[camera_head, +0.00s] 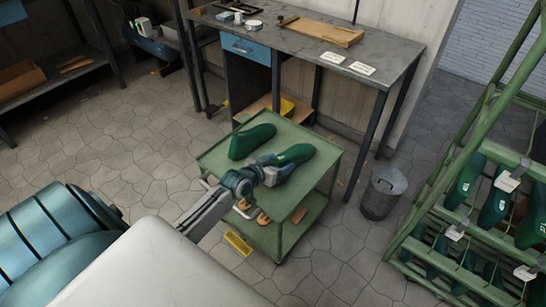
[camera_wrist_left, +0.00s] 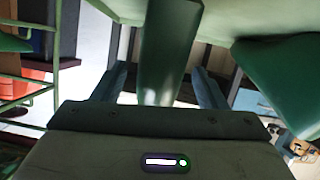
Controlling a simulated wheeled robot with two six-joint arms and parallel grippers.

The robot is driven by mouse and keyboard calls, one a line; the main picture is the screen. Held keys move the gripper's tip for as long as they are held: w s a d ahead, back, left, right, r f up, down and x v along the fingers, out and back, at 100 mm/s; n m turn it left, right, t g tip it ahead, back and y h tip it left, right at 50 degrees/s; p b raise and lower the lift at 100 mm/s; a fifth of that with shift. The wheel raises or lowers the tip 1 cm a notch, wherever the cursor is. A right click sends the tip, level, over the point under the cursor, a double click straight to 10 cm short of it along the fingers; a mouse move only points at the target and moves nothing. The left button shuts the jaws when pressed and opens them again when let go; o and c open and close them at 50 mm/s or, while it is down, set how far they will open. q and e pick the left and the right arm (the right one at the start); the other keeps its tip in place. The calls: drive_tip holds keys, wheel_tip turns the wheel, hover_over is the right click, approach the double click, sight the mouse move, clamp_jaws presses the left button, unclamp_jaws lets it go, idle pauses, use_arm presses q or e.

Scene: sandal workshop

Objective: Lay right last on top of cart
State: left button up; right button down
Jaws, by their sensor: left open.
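The green cart (camera_head: 232,182) stands in the middle of the head view. Two dark green lasts lie on its top: one at the left (camera_head: 252,141) and one at the right (camera_head: 298,153), close to my gripper. My left gripper (camera_head: 279,166) is open over the cart top at the near end of the right-hand last and hides part of it. In the left wrist view a green last (camera_wrist_left: 170,55) lies between the two spread fingers (camera_wrist_left: 160,85), and the other last (camera_wrist_left: 280,80) shows at the right. Contact with the fingers cannot be told. My right gripper is not in view.
A workbench (camera_head: 375,60) with a board and papers stands behind the cart. A metal bin (camera_head: 384,194) is right of the cart, and a green rack (camera_head: 415,215) with several hanging lasts is at far right. Tan pieces lie on the cart's lower shelf.

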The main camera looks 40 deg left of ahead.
use_arm(q)
drive_tip(key=p+v, duration=0.3)
drive_tip(key=v, duration=0.7)
drive_tip(key=shift+s+r, duration=0.2)
drive_tip(key=shift+s, duration=0.15)
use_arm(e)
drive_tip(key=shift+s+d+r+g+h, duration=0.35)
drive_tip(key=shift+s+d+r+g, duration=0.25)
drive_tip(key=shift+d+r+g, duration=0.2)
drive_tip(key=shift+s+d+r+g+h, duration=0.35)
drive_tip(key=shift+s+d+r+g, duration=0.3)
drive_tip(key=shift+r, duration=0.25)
use_arm(q)
drive_tip(key=shift+a, duration=0.1)
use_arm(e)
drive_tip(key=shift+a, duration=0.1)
